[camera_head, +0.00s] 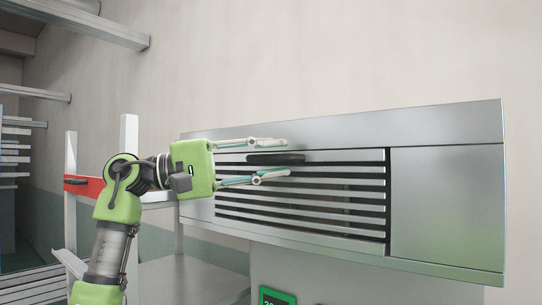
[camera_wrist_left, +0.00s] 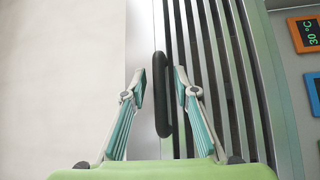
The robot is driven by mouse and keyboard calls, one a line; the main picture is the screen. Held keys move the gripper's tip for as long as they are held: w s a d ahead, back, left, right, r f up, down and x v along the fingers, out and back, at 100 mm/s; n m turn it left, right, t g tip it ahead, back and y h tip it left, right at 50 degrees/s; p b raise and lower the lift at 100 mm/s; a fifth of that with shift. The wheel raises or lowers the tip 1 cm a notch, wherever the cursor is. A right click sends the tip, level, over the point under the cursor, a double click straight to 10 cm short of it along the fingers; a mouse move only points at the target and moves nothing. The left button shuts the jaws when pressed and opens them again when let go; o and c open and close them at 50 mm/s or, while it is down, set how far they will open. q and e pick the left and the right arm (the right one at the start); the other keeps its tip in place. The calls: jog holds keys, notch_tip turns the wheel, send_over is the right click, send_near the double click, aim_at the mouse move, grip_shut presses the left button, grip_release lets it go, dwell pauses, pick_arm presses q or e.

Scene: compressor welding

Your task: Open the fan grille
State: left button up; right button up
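The fan grille (camera_head: 310,205) is a panel of metal slats on the front of a long grey metal unit. It looks closed in the head view. A dark handle (camera_head: 276,159) sits at its upper edge. My left gripper (camera_head: 288,158) is at the handle, one finger above it and one below, with gaps to both. In the left wrist view the black handle (camera_wrist_left: 161,93) stands between the two open fingers, beside the slats (camera_wrist_left: 205,70). My right gripper does not show in either view.
A display reading 30 °C (camera_wrist_left: 307,33) is on the unit below the grille. A white frame with a red part (camera_head: 84,185) stands left, behind my left arm. A plain wall (camera_head: 300,60) lies behind the unit.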

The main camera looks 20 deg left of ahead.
pick_arm(q)
grip_shut()
jog(key=shift+f, duration=0.1)
